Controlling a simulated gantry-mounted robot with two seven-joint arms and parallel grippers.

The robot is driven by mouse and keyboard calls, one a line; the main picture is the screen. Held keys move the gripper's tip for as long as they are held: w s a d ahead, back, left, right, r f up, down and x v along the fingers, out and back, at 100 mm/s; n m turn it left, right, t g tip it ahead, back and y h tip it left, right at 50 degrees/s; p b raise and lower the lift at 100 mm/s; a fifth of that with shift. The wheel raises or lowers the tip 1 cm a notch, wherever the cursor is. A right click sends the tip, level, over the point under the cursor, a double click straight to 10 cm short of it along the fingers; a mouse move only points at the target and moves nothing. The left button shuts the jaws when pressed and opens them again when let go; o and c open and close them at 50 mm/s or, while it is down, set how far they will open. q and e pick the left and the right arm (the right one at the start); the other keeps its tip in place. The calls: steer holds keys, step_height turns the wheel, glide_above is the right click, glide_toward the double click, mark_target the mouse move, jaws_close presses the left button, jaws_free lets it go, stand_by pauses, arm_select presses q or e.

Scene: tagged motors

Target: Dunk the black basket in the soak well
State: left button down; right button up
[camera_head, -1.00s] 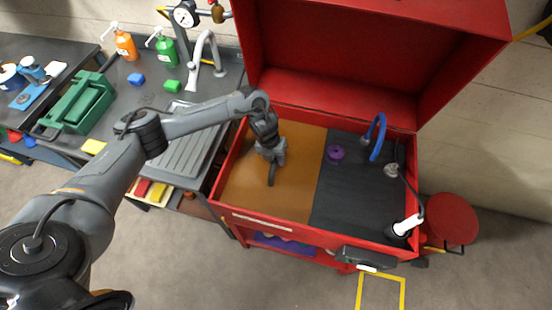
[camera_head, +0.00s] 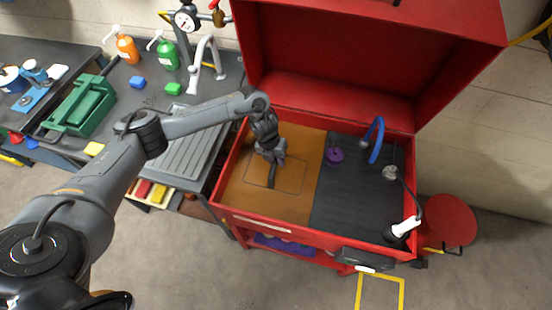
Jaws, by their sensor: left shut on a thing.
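The soak well (camera_head: 318,225) is the red washer's basin. Its left half holds flat amber-brown liquid (camera_head: 240,192). The black basket (camera_head: 271,182) is in this liquid. Its dark handle stands up at the middle, and a thin dark rectangular rim outline shows at the surface around it. The rest of the basket is hidden under the opaque liquid. My left gripper (camera_head: 271,164) reaches in from the left above the liquid and is shut on the handle. My right gripper is not in view.
The dark ribbed right half (camera_head: 345,205) holds a purple part (camera_head: 334,156), a blue hose spout (camera_head: 377,140) and a white-handled brush (camera_head: 405,226). The raised red lid (camera_head: 340,50) stands behind. A grey draining tray (camera_head: 180,160) lies on the left bench.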

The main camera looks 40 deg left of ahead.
arm_select(q)
steer(key=shift+f+b, duration=0.6)
steer(key=shift+f, duration=0.3)
steer(key=shift+r, duration=0.1)
steer(key=shift+r+p, duration=1.55)
steer(key=shift+r, duration=0.15)
steer(key=shift+f, duration=0.2)
